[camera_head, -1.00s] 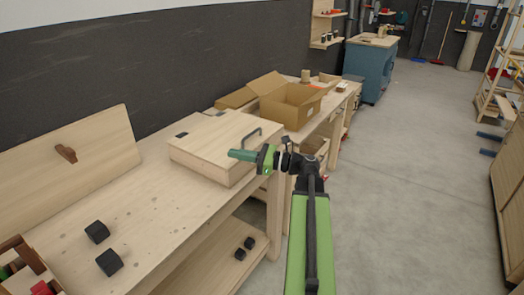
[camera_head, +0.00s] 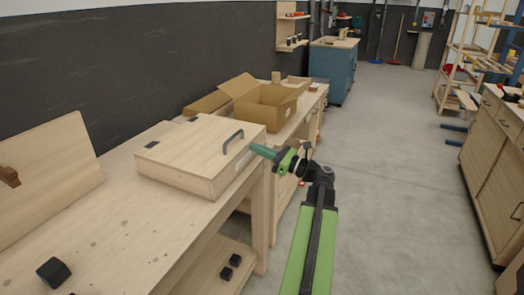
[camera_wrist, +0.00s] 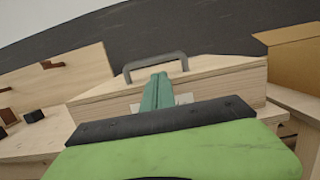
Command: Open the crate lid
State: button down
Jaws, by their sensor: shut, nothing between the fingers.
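The wooden crate (camera_head: 178,172) stands on the workbench with its lid (camera_head: 190,145) down flat. A dark grey handle (camera_head: 233,142) stands up near the lid's right edge, and black hinges show at the far left edge. My gripper (camera_head: 254,148) is just right of the handle, at about its height, apart from it as far as I can see. Its green fingers are together and empty. In the wrist view the fingers (camera_wrist: 158,78) point at the crate's front, with the handle (camera_wrist: 156,66) just beyond the tips. A pale label (camera_wrist: 180,99) is partly hidden behind them.
An open cardboard box (camera_head: 265,105) stands behind the crate on the bench. A wooden board (camera_head: 50,165) leans on the wall at left. Black blocks (camera_head: 53,271) lie on the bench (camera_head: 130,235). The floor (camera_head: 390,170) at right is clear.

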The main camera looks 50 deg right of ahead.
aim_at(245, 146)
jog(key=x, duration=0.5)
jog(key=shift+d+p, duration=0.1)
jog(key=shift+p, duration=0.3)
